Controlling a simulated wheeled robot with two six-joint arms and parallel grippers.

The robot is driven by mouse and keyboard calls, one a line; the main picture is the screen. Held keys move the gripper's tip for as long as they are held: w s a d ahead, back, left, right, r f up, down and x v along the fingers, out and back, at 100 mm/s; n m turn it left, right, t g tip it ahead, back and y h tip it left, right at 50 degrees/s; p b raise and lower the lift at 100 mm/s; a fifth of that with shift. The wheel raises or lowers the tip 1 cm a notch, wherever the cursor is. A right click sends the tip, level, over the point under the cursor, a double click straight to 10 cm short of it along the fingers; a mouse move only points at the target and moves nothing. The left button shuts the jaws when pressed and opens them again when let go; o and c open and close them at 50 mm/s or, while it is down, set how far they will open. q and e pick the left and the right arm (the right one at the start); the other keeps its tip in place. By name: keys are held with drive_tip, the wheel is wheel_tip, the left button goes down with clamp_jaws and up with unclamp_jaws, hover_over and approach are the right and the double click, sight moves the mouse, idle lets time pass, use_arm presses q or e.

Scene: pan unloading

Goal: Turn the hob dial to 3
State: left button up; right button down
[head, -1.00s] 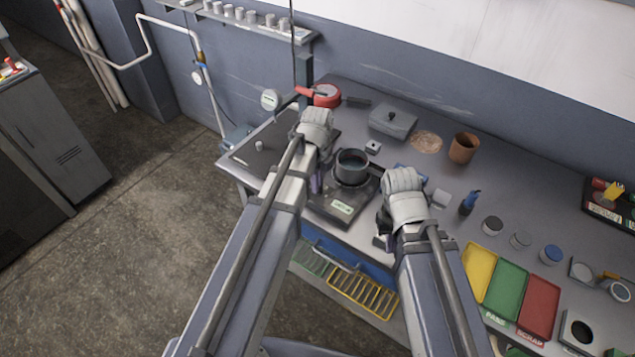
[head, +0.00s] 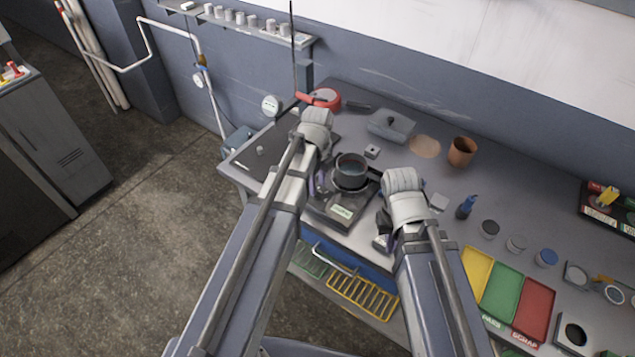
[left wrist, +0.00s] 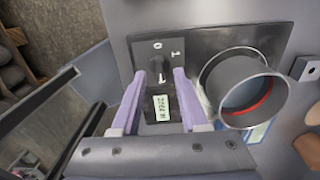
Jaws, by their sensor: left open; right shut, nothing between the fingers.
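The dark hob (head: 326,212) sits near the table's front edge, with a dark pan (head: 351,172) on it. The pan also shows in the left wrist view (left wrist: 240,88). In that view the black hob dial (left wrist: 157,77) is on the hob's panel, with marks 0 and 1 beyond it; I cannot read its exact setting. My left gripper (left wrist: 166,78) is open, its purple fingers on either side of the dial; contact is unclear. The fingers hide the other marks. My right gripper (head: 383,230) is shut and empty, right of the hob.
A lidded grey box (head: 391,126), a brown cup (head: 462,152) and a red round item (head: 326,98) stand behind the hob. Yellow, green and red trays (head: 535,308) lie to the right. A yellow rack (head: 362,296) is below the front edge.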

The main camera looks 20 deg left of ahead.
sight(318, 192)
use_arm(q)
wheel_tip(318, 192, up, 6)
drive_tip(key=p, duration=0.4)
drive_tip(key=shift+f+p, duration=0.1)
drive_tip(key=shift+p, duration=0.3)
use_arm(e)
wheel_tip(318, 192, up, 6)
drive_tip(key=shift+f, duration=0.2)
use_arm(q)
drive_tip(key=shift+f, duration=0.1)
drive_tip(key=shift+s+d+f, duration=0.1)
drive_tip(key=shift+s+d, duration=0.1)
drive_tip(key=s+d+f+n+b, duration=0.2)
drive_tip(key=s+d+n, duration=0.3)
drive_tip(key=s+n, duration=0.2)
drive_tip(key=s+d+f+n+y+b, duration=0.1)
drive_tip(key=s+d+n, duration=0.4)
drive_tip(key=n, duration=0.6)
drive_tip(key=shift+s+f+b, duration=0.7)
drive_tip(key=shift+s+b, duration=0.25)
drive_tip(key=shift+s, duration=0.05)
use_arm(e)
wheel_tip(318, 192, down, 5)
drive_tip(key=shift+r, duration=0.1)
use_arm(q)
drive_tip(key=shift+s, duration=0.1)
